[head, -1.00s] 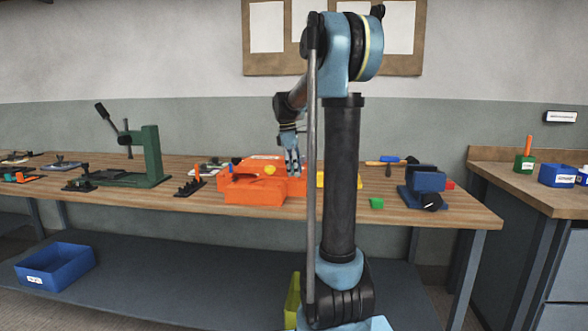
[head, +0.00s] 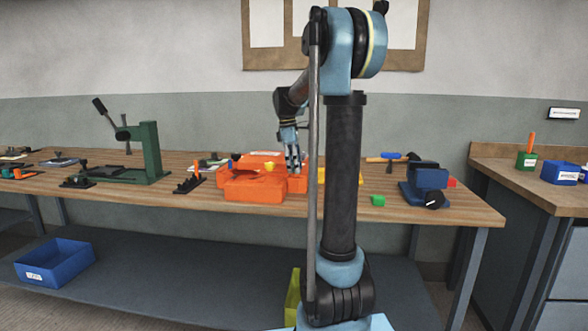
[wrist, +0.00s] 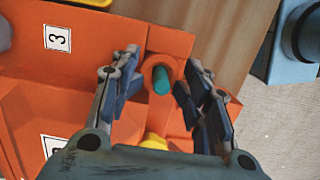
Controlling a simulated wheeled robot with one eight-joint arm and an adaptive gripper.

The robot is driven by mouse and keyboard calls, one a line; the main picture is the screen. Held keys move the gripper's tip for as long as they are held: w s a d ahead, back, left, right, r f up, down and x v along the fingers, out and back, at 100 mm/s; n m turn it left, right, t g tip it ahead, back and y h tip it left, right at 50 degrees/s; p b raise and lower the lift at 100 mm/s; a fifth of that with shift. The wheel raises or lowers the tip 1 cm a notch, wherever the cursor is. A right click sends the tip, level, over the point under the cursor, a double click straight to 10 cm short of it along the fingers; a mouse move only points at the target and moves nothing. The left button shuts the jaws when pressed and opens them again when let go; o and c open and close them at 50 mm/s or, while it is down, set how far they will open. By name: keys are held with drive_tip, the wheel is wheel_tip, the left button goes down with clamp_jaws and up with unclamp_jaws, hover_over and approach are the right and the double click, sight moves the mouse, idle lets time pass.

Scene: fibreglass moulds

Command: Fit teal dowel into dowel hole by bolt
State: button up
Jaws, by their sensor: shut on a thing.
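The teal dowel (wrist: 162,80) shows between my fingertips in the wrist view, inside a round orange hole rim on the orange mould (wrist: 100,20). Only its end part is visible, and how deep it sits cannot be told. My gripper (wrist: 160,76) has one finger on each side of the dowel and is shut on it, though the contact is hard to see. In the head view my gripper (head: 293,166) is at the right part of the orange mould (head: 250,188), and the dowel cannot be made out. A yellow piece (wrist: 154,141), perhaps the bolt, stands close to the hole.
On the bench (head: 450,207), a green press (head: 150,152) stands left and a blue vise (head: 430,180) right. A blue bin (head: 55,265) sits on the lower shelf. Bare wood lies beside the mould.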

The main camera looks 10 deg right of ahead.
wheel_tip(320, 180, up, 13)
drive_tip(key=a, duration=0.2)
drive_tip(key=s+d+f+m+t+y, duration=0.1)
drive_tip(key=s+f+m, duration=0.4)
drive_tip(key=s, duration=0.5)
drive_tip(key=s+d+f+m, duration=0.1)
drive_tip(key=s+f+m, duration=0.1)
drive_tip(key=s+f, duration=0.65)
drive_tip(key=s+f+m+t, duration=0.1)
drive_tip(key=s+f+m, duration=0.6)
drive_tip(key=s+f, duration=0.9)
wheel_tip(320, 180, down, 3)
drive_tip(key=shift+r+t+y, duration=0.15)
drive_tip(key=shift+t+y, duration=0.25)
drive_tip(key=shift+s, duration=0.1)
drive_tip(key=shift+w+f, duration=0.2)
drive_tip(key=shift+w, duration=0.25)
